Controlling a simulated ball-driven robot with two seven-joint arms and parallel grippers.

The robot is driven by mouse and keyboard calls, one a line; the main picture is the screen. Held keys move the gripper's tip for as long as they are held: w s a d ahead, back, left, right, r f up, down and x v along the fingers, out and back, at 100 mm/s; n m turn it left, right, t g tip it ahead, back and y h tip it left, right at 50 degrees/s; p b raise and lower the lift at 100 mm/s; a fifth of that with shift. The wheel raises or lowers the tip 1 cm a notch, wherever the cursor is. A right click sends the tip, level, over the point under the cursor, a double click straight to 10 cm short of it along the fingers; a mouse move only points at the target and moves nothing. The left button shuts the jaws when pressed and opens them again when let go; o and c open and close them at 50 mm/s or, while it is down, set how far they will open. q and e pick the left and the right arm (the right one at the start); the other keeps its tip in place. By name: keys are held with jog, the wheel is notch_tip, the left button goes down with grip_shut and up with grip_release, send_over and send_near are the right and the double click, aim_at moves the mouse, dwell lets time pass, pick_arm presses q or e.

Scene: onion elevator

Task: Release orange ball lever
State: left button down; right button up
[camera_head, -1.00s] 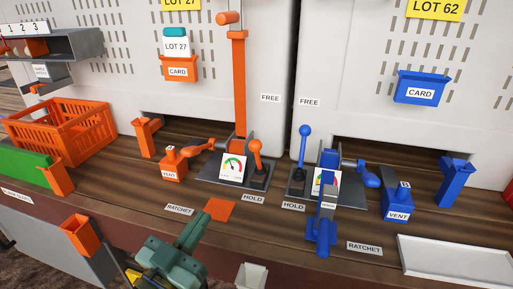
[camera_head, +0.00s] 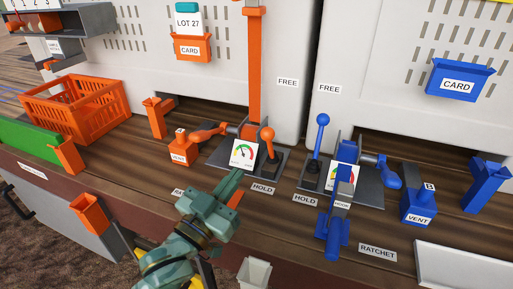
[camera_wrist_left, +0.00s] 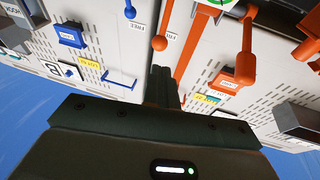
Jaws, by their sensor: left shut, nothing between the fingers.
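The orange ball lever (camera_head: 268,135) stands near upright on a dark plate, right of the orange gauge (camera_head: 243,153), between a HOLD label (camera_head: 263,189) in front and a FREE label (camera_head: 288,82) behind. My left gripper (camera_head: 236,176) is shut and empty, in front of the gauge and lower left of the lever, apart from it. In the left wrist view the lever's orange ball (camera_wrist_left: 159,43) shows just beyond the shut fingertips (camera_wrist_left: 162,70). My right gripper is in neither view.
An orange crank (camera_head: 208,132) and a VENT box (camera_head: 179,148) lie left of the gauge. A tall orange post (camera_head: 254,70) rises behind. The blue ball lever (camera_head: 322,119) and blue crank (camera_head: 388,178) stand to the right. A white tray (camera_head: 465,265) lies at front right.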

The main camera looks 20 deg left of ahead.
aim_at(264, 139)
pick_arm(q)
jog(key=x, duration=0.9)
jog(key=shift+w+d+b, duration=0.15)
jog(key=shift+w+b, duration=0.1)
jog(key=shift+b, duration=0.1)
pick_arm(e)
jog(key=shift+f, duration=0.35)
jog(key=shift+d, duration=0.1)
